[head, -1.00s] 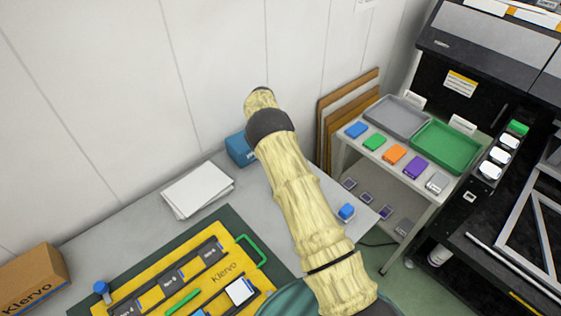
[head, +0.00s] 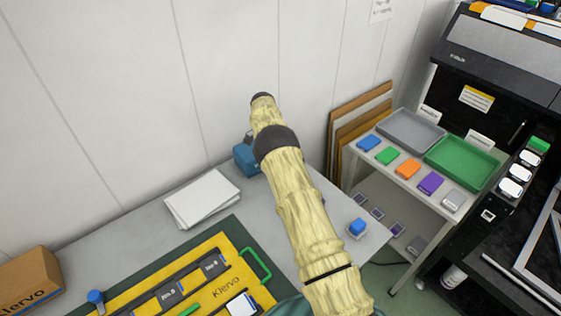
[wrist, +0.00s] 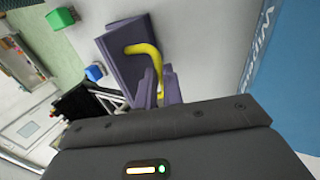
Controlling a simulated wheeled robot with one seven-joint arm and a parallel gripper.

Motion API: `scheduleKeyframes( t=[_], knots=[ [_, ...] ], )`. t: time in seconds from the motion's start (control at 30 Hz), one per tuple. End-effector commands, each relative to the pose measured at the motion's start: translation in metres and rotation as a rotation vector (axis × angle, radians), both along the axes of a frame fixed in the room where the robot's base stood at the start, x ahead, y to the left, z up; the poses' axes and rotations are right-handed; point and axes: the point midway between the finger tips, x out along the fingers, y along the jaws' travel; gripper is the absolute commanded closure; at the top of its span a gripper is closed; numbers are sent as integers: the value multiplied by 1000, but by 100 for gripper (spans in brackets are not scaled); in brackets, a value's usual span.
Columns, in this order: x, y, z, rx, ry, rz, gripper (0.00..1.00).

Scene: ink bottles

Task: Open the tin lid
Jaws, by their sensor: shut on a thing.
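In the wrist view, my gripper (wrist: 158,92) has its two grey-purple fingers shut on a curved yellow piece (wrist: 146,48), like a hook or handle. The yellow piece bends to the left over a flat dark purple body (wrist: 122,55), which looks like the tin or its lid. I cannot tell whether the yellow piece is fixed to it, or whether any lid is raised. In the head view my arm covers the gripper and most of that spot.
A blue box (head: 246,159) stands by the wall; a large blue surface (wrist: 290,85) fills the wrist view's right. White sheets (head: 203,198) and a yellow board (head: 215,275) lie left. A shelf cart (head: 390,165) stands right.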

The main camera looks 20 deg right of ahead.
Motion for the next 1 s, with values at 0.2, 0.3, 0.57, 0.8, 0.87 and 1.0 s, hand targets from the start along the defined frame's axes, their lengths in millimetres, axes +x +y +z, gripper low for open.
scheduleKeyframes(
  t=[0.2,0.3,0.57,0.8,0.87,1.0],
  knots=[
    [-3,0,-5,-12,13,5,100],
    [-3,1,-5,-13,13,8,100],
    [-1,0,-2,-10,6,5,69],
    [0,-4,4,-9,3,-2,69],
    [1,-4,9,-9,2,-3,69],
    [4,-2,29,-9,1,-6,69]
  ],
)
